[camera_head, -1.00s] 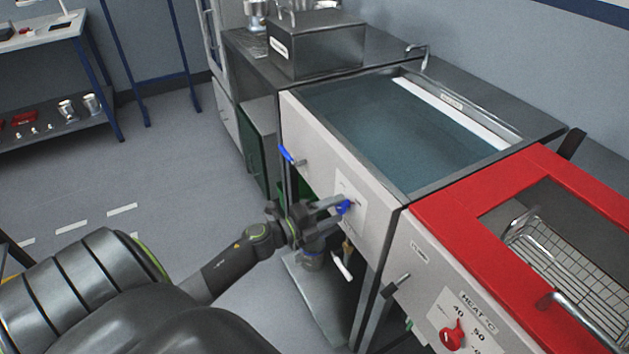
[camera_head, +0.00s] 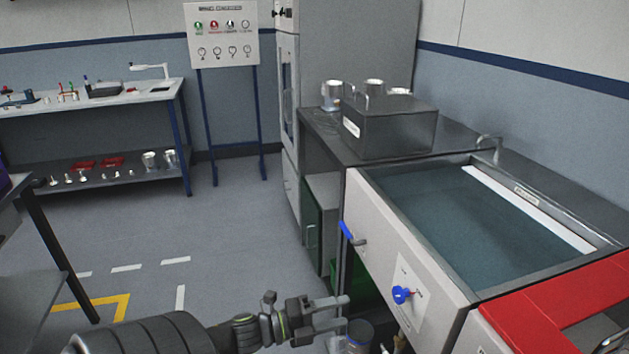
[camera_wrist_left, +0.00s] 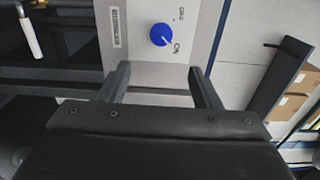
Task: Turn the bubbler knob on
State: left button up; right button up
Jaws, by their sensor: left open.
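The bubbler knob (camera_head: 402,294) is a blue knob on a white label plate on the pale front panel of the water bath (camera_head: 440,276). In the left wrist view the knob (camera_wrist_left: 162,35) sits just beyond the fingertips, with OFF and ON printed beside it. Its pale pointer mark seems to face the ON label (camera_wrist_left: 177,48). My left gripper (camera_head: 345,312) is open and empty, left of the knob and apart from it. Both fingers (camera_wrist_left: 158,72) show in the wrist view with nothing between them. My right gripper is not in view.
A blue-handled lever (camera_head: 347,232) sticks out from the panel's left part. A red-topped unit (camera_head: 560,310) adjoins the bath on the right. A grey metal box (camera_head: 390,128) stands on the counter behind. The floor to the left is mostly clear.

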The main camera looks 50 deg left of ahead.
pick_arm(q)
jog(key=v, duration=0.4)
jog(key=shift+s+a+p, duration=0.1)
jog(key=shift+s+p, duration=0.15)
jog(key=shift+p, duration=0.05)
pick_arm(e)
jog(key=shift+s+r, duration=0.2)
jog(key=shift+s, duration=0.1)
